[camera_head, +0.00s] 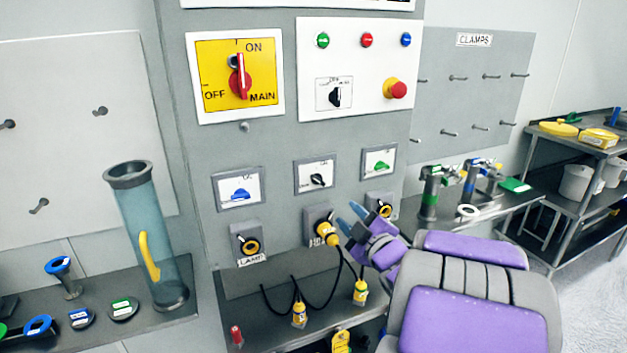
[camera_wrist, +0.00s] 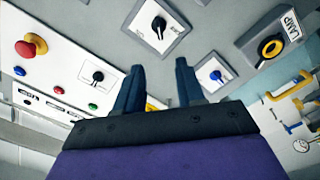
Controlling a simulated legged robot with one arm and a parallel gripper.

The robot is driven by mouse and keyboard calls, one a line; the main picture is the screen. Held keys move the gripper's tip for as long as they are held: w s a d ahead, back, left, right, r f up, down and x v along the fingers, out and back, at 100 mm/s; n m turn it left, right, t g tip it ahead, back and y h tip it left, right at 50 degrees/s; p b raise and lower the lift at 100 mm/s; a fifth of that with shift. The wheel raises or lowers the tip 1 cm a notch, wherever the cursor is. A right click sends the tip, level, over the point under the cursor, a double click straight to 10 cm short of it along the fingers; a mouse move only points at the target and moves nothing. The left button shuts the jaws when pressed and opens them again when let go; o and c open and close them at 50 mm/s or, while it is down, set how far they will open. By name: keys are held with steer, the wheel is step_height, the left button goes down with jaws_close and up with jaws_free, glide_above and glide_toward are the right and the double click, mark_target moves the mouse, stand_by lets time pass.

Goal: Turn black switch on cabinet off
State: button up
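The grey cabinet (camera_head: 270,145) carries a small black rotary switch (camera_head: 317,180) on a white plate, between a blue switch (camera_head: 239,194) and a green switch (camera_head: 380,166). The black switch also shows in the wrist view (camera_wrist: 158,25), beyond my fingertips. Another black selector (camera_head: 336,97) is on the upper white panel; it shows in the wrist view (camera_wrist: 97,76). My gripper (camera_head: 350,218) is below and right of the small black switch, apart from it. Its two blue fingers (camera_wrist: 160,85) are spread, with nothing held between them.
A red main switch (camera_head: 239,84) and a red emergency button (camera_head: 396,89) sit higher. Sockets, one with a yellow plug (camera_head: 327,233), line the cabinet below the switches.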

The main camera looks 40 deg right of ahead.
steer(key=w+a+p, duration=0.1)
steer(key=w+p, duration=0.2)
steer(key=p, duration=0.4)
glide_toward(320, 181)
steer(key=x, duration=0.3)
steer(key=d+x, duration=0.1)
steer(key=x, duration=0.4)
steer(key=shift+w+d+f, duration=0.1)
steer(key=shift+d+f, duration=0.2)
steer(key=shift+f, duration=0.1)
steer(key=shift+w+a+r, duration=0.1)
steer(key=shift+w+a, duration=0.05)
steer(key=shift+a, duration=0.1)
steer(key=a, duration=0.2)
steer(key=shift+a+r, duration=0.35)
steer(key=shift+d+f, duration=0.15)
steer(key=shift+d, duration=0.1)
steer(key=shift+c, duration=0.9)
steer(key=shift+d+f, duration=0.2)
steer(key=shift+d, duration=0.75)
steer(key=c, duration=0.3)
steer(key=shift+d, duration=0.1)
steer(key=shift+c, duration=0.7)
steer(key=shift+w+a+r, duration=0.1)
steer(key=shift+a+r, duration=0.1)
steer(key=shift+a, duration=0.2)
jaws_close()
